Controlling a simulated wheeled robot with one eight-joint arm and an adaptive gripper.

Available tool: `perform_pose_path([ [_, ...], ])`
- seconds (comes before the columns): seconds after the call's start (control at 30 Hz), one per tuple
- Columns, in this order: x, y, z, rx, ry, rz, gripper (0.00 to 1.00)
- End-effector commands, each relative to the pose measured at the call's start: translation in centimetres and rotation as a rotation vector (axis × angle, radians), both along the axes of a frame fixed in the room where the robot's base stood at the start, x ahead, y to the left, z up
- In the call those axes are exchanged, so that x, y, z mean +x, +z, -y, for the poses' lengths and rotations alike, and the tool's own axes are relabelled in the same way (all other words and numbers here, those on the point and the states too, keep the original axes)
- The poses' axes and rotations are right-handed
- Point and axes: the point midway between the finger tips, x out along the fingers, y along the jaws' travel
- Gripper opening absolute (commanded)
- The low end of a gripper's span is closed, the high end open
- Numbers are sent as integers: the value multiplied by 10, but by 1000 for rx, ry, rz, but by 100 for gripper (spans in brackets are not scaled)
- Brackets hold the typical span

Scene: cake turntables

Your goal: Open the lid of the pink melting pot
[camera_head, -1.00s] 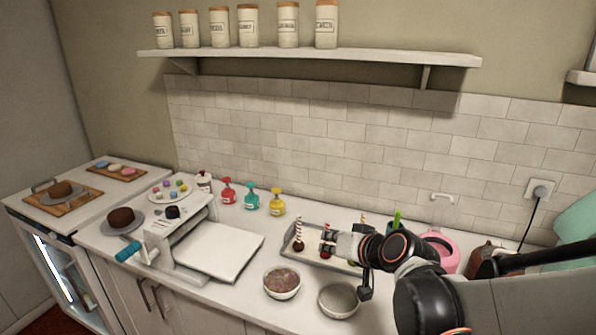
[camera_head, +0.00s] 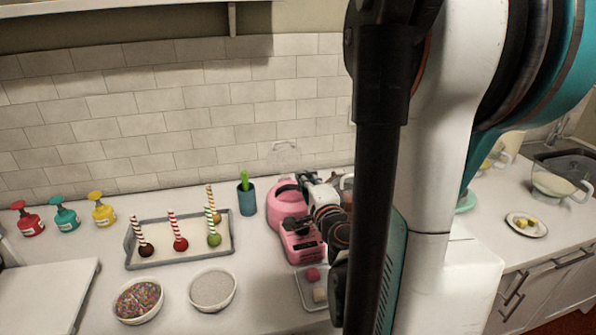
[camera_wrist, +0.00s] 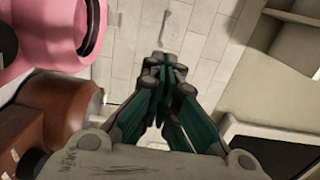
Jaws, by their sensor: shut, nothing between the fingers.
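The pink melting pot (camera_head: 287,208) stands on the counter right of the blue-green cup, its pink front block with a dark panel facing me. It also shows at the upper left of the wrist view (camera_wrist: 42,32), with a pink ring around a dark area. I cannot tell whether its lid is raised. My gripper (camera_head: 309,179) is at the pot's upper right side in the head view, partly hidden by my arm. In the wrist view my gripper (camera_wrist: 168,62) is shut and empty, to the right of the pink pot and apart from it.
A brown pot (camera_wrist: 62,112) is close to my gripper's left in the wrist view. A tray (camera_head: 180,258) of cake pops, a sprinkle bowl (camera_head: 138,300), a grey-white bowl (camera_head: 213,290) and a blue-green cup (camera_head: 247,200) stand left. A small tray (camera_head: 312,296) lies in front of the pot.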

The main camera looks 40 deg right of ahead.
Motion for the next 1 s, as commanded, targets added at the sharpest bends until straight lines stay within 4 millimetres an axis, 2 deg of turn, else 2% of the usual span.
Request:
perform_pose_path([
  [0.4,71,-3,37,-2,4,-1,0],
  [0.6,97,-3,53,-3,3,-1,0],
  [0.8,110,-2,60,-3,3,-1,0],
  [1.0,112,-1,61,-3,3,-1,0],
])
